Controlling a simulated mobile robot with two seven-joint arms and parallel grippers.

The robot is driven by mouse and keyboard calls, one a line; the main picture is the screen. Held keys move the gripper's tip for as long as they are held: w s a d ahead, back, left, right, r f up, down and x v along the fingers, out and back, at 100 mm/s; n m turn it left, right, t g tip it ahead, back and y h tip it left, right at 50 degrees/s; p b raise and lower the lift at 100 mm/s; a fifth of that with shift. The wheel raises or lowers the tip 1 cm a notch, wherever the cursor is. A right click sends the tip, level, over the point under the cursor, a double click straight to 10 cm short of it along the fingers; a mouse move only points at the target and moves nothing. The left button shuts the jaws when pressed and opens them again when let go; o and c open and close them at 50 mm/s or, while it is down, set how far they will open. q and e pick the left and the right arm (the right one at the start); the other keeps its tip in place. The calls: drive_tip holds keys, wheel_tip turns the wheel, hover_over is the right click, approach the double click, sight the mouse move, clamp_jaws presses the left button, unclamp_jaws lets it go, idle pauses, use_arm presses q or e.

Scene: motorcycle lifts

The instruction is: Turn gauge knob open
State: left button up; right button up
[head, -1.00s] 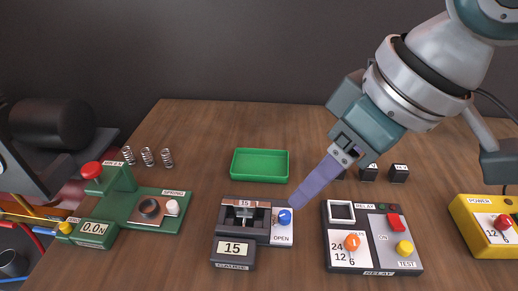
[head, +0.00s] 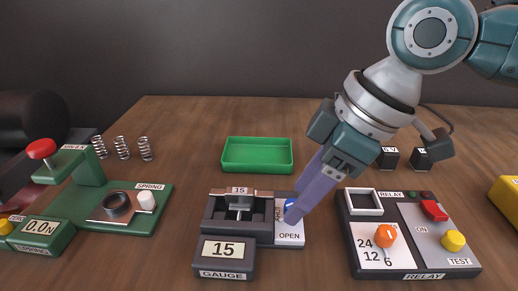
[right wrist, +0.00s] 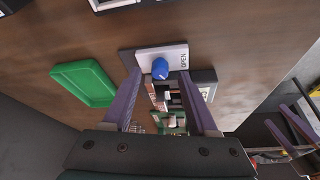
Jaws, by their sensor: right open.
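The gauge (head: 228,250) is a dark grey unit on the table, with a display reading 15 and a white plate marked OPEN at its right. Its blue knob (head: 290,207) sits on that plate, partly hidden by my right gripper (head: 298,210) in the head view. In the right wrist view the blue knob (right wrist: 160,68) shows between and just beyond the two purple fingers (right wrist: 157,90), which are apart and hold nothing. Whether a finger touches the knob cannot be told.
A green tray (head: 257,170) lies behind the gauge. The relay box (head: 425,262) with orange and yellow knobs stands to the right, and the green spring tester (head: 112,226) to the left. Several springs and dark blocks stand farther back.

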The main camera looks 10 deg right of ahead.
drive_tip(key=shift+x, duration=0.75)
clamp_jaws()
